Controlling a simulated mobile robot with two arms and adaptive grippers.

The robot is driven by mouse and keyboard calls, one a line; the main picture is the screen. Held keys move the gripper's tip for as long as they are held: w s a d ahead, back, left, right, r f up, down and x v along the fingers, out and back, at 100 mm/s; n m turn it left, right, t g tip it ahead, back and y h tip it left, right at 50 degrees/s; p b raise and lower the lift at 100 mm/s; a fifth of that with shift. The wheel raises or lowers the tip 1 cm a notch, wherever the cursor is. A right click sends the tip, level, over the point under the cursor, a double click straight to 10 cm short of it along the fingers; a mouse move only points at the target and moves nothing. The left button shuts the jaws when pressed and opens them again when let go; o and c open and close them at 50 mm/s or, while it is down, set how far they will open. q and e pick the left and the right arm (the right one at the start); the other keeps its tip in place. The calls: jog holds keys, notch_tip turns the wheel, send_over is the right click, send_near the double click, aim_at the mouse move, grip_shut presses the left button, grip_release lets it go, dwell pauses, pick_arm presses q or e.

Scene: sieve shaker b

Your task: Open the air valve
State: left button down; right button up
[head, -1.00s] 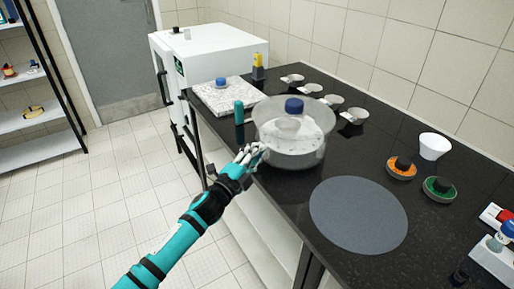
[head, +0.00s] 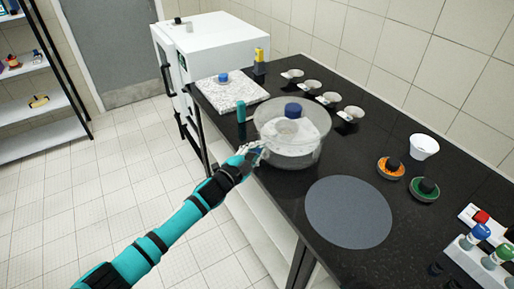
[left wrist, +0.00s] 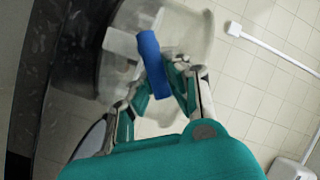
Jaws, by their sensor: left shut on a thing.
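A clear glass vessel (head: 268,150) with a wide rim stands near the left front edge of the black bench; a blue-capped container (head: 293,110) shows inside it. A blue bar-shaped handle, the air valve (left wrist: 152,62), shows in the left wrist view, tilted, in front of the vessel wall (left wrist: 188,32). My left gripper (head: 254,152) is at the vessel's front left side. In the left wrist view its fingers (left wrist: 166,84) are shut on the lower part of the blue handle. In the head view the handle is hardly visible behind the fingers. My right gripper is not in view.
Several small metal dishes (head: 350,114) line the back. A grey round mat (head: 348,213) lies to the right. Orange (head: 390,168) and green (head: 424,190) round items lie farther right.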

pick_arm(q)
jog(key=shift+s+f, duration=0.1)
jog(key=shift+f, duration=0.2)
jog(key=c, duration=1.5)
grip_release()
jog(key=shift+o, duration=1.3)
jog(key=shift+r, duration=0.15)
jog(key=v, duration=1.2)
